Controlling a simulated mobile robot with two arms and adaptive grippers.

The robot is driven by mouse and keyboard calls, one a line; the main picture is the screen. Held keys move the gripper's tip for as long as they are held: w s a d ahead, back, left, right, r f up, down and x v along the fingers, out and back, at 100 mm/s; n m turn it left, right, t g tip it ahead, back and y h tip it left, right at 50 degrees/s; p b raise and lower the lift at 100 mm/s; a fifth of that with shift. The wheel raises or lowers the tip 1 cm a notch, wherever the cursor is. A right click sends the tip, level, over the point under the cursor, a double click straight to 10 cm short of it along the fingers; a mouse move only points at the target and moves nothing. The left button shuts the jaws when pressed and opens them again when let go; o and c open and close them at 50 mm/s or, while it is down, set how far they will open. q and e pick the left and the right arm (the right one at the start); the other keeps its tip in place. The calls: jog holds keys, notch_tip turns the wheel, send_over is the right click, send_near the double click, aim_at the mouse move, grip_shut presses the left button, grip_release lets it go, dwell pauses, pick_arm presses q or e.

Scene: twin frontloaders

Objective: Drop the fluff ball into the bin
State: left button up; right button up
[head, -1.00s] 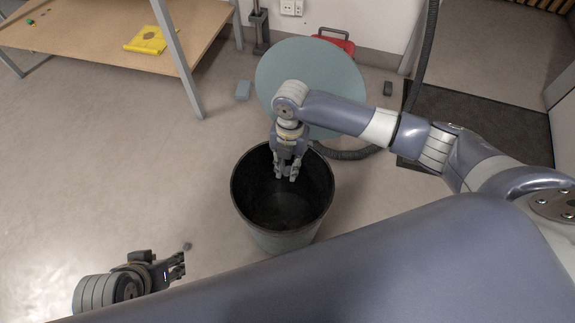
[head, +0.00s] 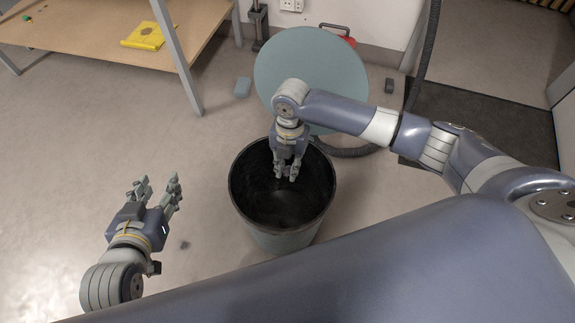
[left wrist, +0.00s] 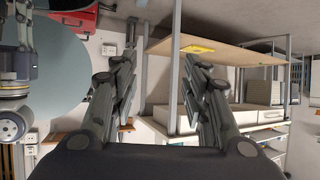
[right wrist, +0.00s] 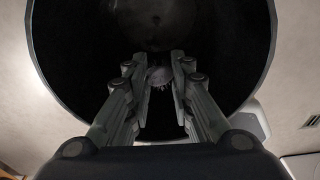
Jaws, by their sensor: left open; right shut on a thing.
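The bin (head: 268,233) is a round dark container with an open top, upright on the floor. My right gripper (head: 286,174) points down over the bin's opening. It is shut on a small greyish fluff ball (right wrist: 159,76), seen between its fingertips in the right wrist view, with the dark bin interior behind it. In the head view the fingers hide the held ball. My left gripper (head: 158,186) is open and empty, left of the bin above the floor.
A round teal disc (head: 310,75) is behind the bin. A small dark grey lump (head: 184,245) lies on the floor near my left gripper. A wooden table (head: 95,40) with a yellow item (head: 145,36) stands at back left.

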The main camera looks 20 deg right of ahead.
jog(key=shift+f+b, duration=0.5)
jog(key=shift+b, duration=0.05)
pick_arm(q)
jog(key=w+d+r+t+h, duration=0.1)
jog(key=w+r+t, duration=0.2)
jog(key=r, duration=0.3)
jog(key=shift+d+t, duration=0.35)
jog(key=shift+t, duration=0.05)
jog(key=shift+w, duration=0.1)
pick_arm(e)
jog(key=o, duration=0.7)
notch_tip(320, 180, up, 12)
jog(key=w, duration=0.1)
jog(key=shift+d, duration=0.4)
jog(key=shift+f, duration=0.15)
